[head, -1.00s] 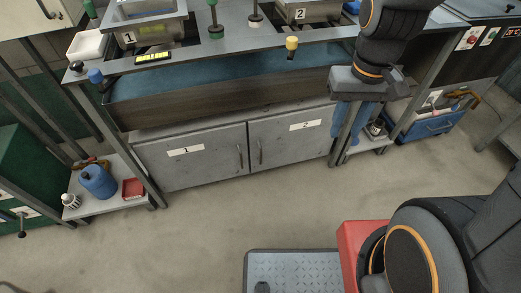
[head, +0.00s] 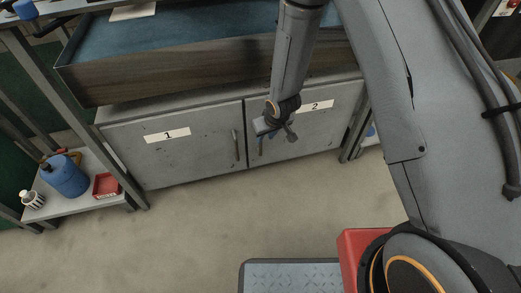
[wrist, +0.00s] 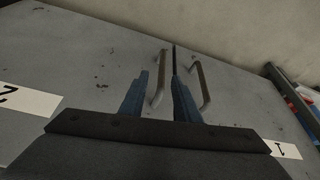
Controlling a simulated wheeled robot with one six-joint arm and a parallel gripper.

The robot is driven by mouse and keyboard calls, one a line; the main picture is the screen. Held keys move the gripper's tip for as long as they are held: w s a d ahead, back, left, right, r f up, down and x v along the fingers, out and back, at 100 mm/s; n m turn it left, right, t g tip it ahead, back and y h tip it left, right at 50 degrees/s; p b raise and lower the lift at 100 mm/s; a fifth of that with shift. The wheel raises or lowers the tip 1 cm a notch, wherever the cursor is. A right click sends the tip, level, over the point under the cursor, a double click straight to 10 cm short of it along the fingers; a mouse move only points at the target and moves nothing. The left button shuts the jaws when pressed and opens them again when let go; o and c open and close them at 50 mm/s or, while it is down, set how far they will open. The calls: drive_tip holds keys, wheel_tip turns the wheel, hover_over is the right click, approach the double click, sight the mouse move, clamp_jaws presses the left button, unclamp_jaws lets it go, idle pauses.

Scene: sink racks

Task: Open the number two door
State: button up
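The number two door (head: 318,128) is a grey cabinet door with a white "2" label (head: 316,106), and it looks shut. In the wrist view it fills the left side (wrist: 85,70). Its bar handle (wrist: 160,78) stands beside the seam and appears between the two blue fingers of my gripper (wrist: 159,98). The fingers are apart, and I cannot tell whether either touches the handle. In the head view my gripper (head: 272,138) is in front of the door's handle side and mostly hides that handle.
The number one door (head: 180,148) is shut on the left, its handle (head: 235,146) close beside my gripper; that handle also shows in the wrist view (wrist: 202,85). A wooden-fronted blue counter (head: 180,68) overhangs the doors. Floor in front (head: 200,215) is clear.

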drive_tip(key=f, duration=0.2)
drive_tip(key=b, duration=0.2)
hover_over(261, 154)
drive_tip(key=shift+w+a+f, duration=0.1)
drive_tip(key=shift+w+f, duration=0.05)
drive_tip(key=shift+f, duration=1.45)
drive_tip(key=shift+w+a+f, duration=0.1)
drive_tip(key=shift+w+f, duration=0.05)
drive_tip(key=shift+f, duration=1.45)
drive_tip(key=shift+d, duration=0.1)
clamp_jaws()
